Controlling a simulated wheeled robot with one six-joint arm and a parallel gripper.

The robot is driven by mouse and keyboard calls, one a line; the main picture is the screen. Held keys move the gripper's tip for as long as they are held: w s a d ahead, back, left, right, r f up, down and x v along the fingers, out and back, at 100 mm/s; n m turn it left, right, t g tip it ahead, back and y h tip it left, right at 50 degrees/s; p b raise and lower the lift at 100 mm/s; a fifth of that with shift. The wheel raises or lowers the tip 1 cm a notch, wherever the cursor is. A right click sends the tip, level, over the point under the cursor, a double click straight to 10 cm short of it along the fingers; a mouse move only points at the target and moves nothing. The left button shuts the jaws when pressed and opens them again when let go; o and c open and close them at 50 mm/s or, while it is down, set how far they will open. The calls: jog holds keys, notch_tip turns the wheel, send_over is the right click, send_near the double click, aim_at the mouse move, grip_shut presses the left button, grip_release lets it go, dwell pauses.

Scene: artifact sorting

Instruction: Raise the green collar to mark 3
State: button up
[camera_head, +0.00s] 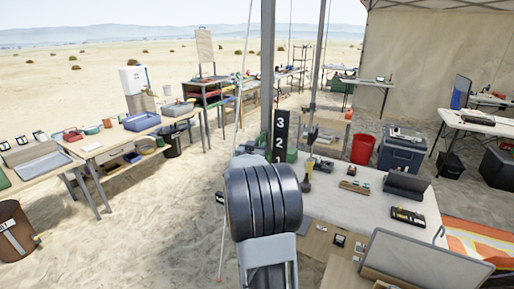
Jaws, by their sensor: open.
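A black upright board (280,124) with white marks 3, 2 and 1 stands beside a grey post (267,70) at the near table's far left. Mark 3 is on top, and mark 1 is partly covered by my arm. More green shows at the board's left. How it sits around the post is hidden. My arm's thick dark joint fills the lower middle, in front of the post's lower part. My gripper is not visible.
The white table (405,200) right of the board holds a yellow-and-black tool (308,170), small blocks and a dark case (407,186). A second thin pole (319,60) rises right of the board. A red bucket (362,149) and cooler (402,149) stand behind.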

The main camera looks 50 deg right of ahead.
grip_shut()
dwell(0.3)
